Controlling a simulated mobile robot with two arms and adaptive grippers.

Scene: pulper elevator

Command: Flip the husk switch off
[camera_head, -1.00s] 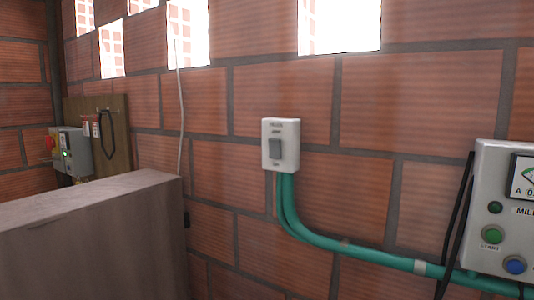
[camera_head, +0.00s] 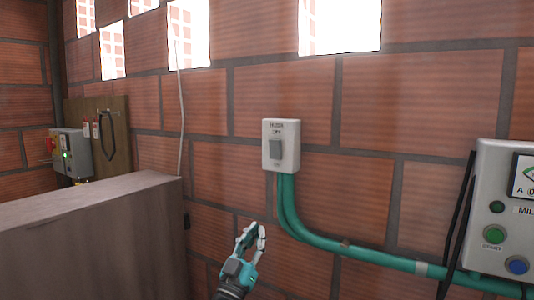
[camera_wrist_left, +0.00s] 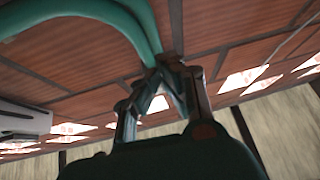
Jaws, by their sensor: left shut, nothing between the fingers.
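The husk switch (camera_head: 281,145) is a white box with a grey rocker (camera_head: 276,149) on the brick wall, in the middle of the head view. Small lettering is above and below the rocker, too blurred to read fully. My left gripper (camera_head: 254,228) is below and a little left of the switch, apart from it, pointing up. In the left wrist view its fingers (camera_wrist_left: 163,72) come together at the tips, shut and empty. The switch cannot be made out in the wrist view. My right gripper is not in view.
A green conduit (camera_head: 345,247) runs from the switch down to the right, and also shows in the wrist view (camera_wrist_left: 110,10). A grey control panel (camera_head: 490,215) with buttons is at right. A grey block-like structure (camera_head: 95,235) stands at left. The wall around the switch is clear.

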